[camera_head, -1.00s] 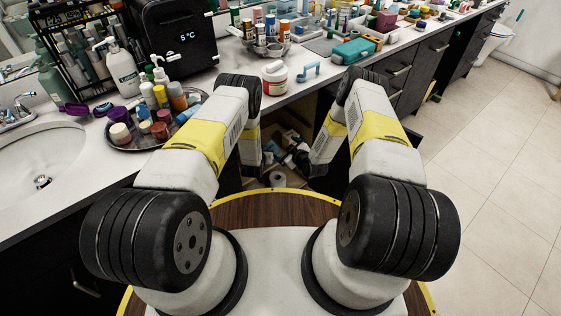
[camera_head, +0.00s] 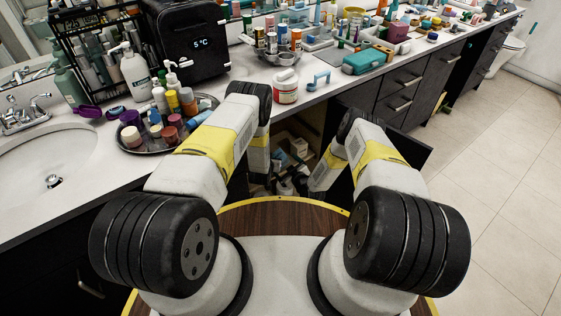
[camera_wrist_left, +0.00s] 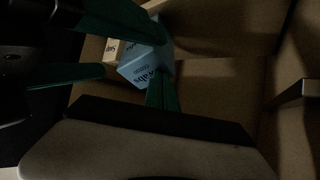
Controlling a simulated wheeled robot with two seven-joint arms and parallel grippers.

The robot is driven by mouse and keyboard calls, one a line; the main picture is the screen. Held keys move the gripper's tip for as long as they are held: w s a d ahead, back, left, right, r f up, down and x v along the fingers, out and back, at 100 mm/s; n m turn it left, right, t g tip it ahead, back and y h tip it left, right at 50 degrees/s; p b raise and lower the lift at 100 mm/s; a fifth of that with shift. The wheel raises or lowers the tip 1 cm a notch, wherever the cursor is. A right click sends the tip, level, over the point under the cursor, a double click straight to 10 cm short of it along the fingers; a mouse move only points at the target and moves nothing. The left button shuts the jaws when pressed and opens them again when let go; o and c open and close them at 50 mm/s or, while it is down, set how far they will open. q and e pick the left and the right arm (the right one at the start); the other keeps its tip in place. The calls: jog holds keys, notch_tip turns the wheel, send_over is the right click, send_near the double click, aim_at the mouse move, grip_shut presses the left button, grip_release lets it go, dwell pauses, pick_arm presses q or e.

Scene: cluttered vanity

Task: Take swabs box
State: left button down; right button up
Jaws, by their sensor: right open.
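In the left wrist view, a light blue box (camera_wrist_left: 144,65) with "Swabs" lettering stands tilted in the dim cabinet. A tan box (camera_wrist_left: 113,49), also lettered, is just behind it to the left. My right gripper (camera_wrist_left: 134,56) reaches in from the left with its green fingers apart; one passes across the blue box's top, the other ends beside its left side. Contact cannot be told. My left gripper (camera_wrist_left: 162,88) shows at bottom centre, its green fingers close together, with nothing visible between them. In the head view both grippers are hidden by my arms.
The open cabinet (camera_head: 290,160) holds cluttered items under the counter. An open dark door (camera_head: 410,150) stands at right. On the counter are a tray (camera_head: 130,146) of bottles, a white jar (camera_head: 286,88), a blue handle (camera_head: 319,80) and a black appliance (camera_head: 190,45).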

pick_arm(q)
jog(key=shift+s+d+f, duration=0.15)
jog(key=shift+s+f, duration=0.7)
pick_arm(e)
jog(key=x, duration=0.9)
jog(key=shift+a, duration=0.1)
jog(key=c, duration=1.4)
jog(key=shift+f, duration=0.2)
pick_arm(q)
jog(key=shift+w+r, duration=0.25)
jog(key=shift+r, duration=0.4)
pick_arm(e)
jog(key=shift+c, duration=0.2)
